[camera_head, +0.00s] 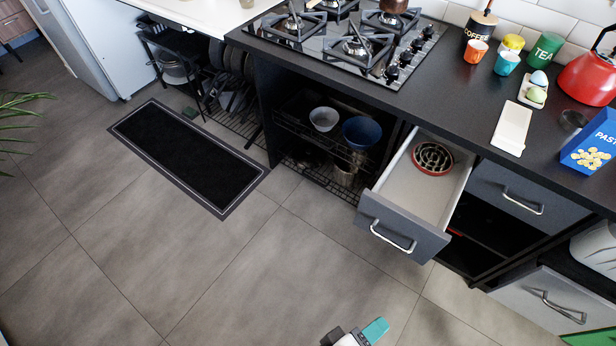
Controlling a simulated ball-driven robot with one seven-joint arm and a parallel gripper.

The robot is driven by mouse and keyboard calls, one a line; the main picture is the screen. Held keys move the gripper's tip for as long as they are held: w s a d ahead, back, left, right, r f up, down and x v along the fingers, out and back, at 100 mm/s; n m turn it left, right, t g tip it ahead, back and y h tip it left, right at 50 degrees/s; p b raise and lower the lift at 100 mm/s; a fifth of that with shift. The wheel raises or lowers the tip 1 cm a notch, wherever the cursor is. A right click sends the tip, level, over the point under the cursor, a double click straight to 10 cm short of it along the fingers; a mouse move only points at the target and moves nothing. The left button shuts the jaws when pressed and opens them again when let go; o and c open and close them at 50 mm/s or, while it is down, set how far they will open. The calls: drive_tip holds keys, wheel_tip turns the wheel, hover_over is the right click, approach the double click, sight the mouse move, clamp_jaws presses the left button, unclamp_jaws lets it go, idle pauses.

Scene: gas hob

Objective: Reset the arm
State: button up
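A white, teal and dark part of my own arm pokes in at the bottom edge, right of the middle. It is over the floor, apart from the cabinets and the open drawer. The rest of the arm is cut off by the frame. I can make out no gripper fingers, and I see nothing held.
An open drawer (402,222) juts out, holding a red dish (433,158). Another grey drawer front (548,300) sticks out at lower right. The counter carries a gas hob (352,47) and a red kettle (590,78). A dark mat (185,152) lies left; the central floor is clear.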

drive_tip(key=s+d+r+m+g+y+p, duration=0.1)
drive_tip(key=d+r+m+g+y+p, duration=0.1)
drive_tip(key=d, duration=0.5)
drive_tip(key=s+d+r+m+g+y+p, duration=0.2)
drive_tip(key=d+r+m+g+y+p, duration=0.1)
drive_tip(key=d+y, duration=0.4)
drive_tip(key=d+r+m, duration=0.1)
drive_tip(key=m, duration=0.1)
drive_tip(key=shift+d+m+y, duration=0.15)
drive_tip(key=shift+m+y, duration=0.15)
